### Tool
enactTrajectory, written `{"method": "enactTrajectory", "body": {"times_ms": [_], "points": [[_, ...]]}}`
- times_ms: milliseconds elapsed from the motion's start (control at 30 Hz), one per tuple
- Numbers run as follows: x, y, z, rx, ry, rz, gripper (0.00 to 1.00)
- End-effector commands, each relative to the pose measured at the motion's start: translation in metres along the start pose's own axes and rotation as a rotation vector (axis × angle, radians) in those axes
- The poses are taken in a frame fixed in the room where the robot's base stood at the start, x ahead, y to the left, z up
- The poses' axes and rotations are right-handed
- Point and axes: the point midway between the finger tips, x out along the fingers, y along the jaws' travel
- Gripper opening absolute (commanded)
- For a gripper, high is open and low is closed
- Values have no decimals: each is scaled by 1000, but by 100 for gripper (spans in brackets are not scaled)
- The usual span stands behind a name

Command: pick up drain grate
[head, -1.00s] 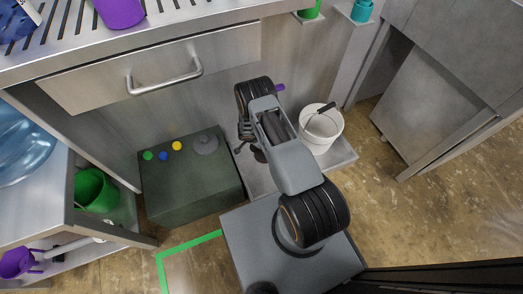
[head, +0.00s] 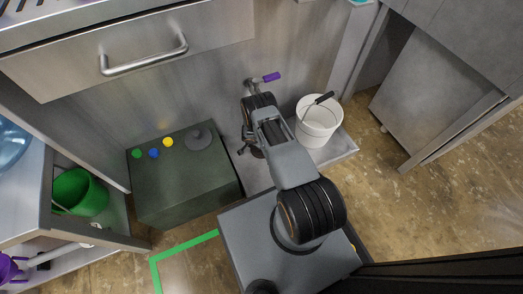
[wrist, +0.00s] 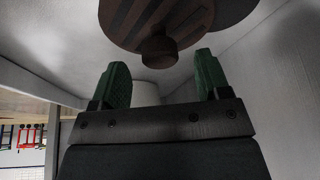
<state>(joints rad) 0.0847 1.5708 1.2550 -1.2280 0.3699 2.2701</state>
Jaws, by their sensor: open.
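The drain grate (wrist: 165,18) shows in the wrist view as a dark brown slatted disc with a round knob, at the top of the picture and partly cut off. The knob stands near the gap between my fingertips, apart from them. My gripper (wrist: 162,78) is open and empty, its two green fingers spread. In the head view my gripper (head: 248,143) is low over the grey basin floor below the tap, and my arm hides most of the grate there.
A white bucket (head: 318,121) stands right of my arm on the basin. A purple-handled tap (head: 264,78) sticks out of the wall behind. A dark green box (head: 185,180) with coloured knobs stands close on the left. A steel drawer (head: 125,50) overhangs at upper left.

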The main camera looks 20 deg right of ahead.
Motion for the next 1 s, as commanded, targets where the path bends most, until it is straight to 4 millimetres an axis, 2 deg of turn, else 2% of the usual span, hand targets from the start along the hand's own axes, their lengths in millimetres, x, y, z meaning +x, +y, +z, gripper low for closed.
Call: {"method": "enactTrajectory", "body": {"times_ms": [33, 200, 533, 1000], "points": [[13, 0, 2, 2, 0, 0, 70], [27, 0, 0, 1, 1, -1, 70], [28, 0, -1, 0, 1, -1, 69], [28, -1, -1, 0, 1, -1, 24]]}}
